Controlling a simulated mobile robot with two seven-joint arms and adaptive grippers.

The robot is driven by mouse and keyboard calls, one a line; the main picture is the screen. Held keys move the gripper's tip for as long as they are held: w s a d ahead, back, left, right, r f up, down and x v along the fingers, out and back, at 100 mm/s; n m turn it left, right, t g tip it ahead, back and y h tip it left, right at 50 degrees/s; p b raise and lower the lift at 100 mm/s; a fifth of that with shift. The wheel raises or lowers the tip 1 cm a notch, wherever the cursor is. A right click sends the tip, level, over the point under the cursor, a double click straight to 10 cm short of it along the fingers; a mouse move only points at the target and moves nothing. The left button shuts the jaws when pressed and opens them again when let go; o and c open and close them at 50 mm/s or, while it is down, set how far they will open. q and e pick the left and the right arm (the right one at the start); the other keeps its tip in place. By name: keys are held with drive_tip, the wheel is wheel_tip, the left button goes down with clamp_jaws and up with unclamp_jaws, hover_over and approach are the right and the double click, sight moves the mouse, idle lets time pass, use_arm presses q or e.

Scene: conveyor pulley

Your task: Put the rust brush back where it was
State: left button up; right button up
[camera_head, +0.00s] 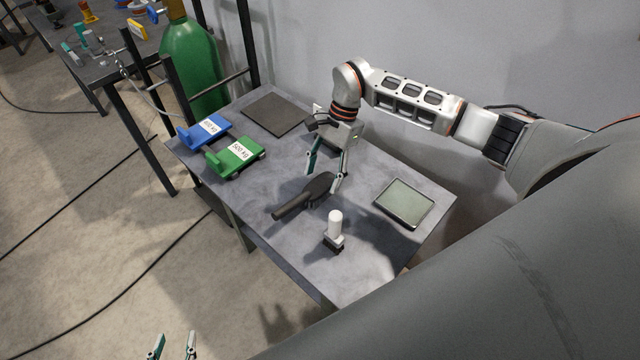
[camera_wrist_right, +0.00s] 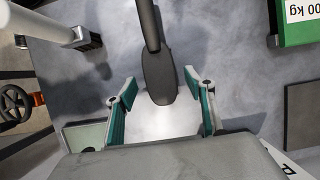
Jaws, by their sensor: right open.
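The rust brush (camera_head: 292,204) is dark, with a wide head and a straight handle. It lies on the grey table, its handle pointing to the lower left in the head view. My right gripper (camera_head: 326,170) is open and empty, low over the table beside the brush head. In the right wrist view the brush head (camera_wrist_right: 158,75) lies between and just ahead of the open fingertips (camera_wrist_right: 160,90), apart from both fingers. My left gripper (camera_head: 172,347) is open and empty at the bottom edge of the head view, off the table.
A dark square mat (camera_head: 275,114) lies bare at the table's back. A blue block (camera_head: 205,131) and a green block (camera_head: 235,157) with labels sit at the left. A shallow tray (camera_head: 404,203) lies at the right. A white-topped upright object (camera_head: 335,228) stands near the front edge.

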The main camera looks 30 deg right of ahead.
drive_tip(key=v, duration=0.8)
idle(0.4)
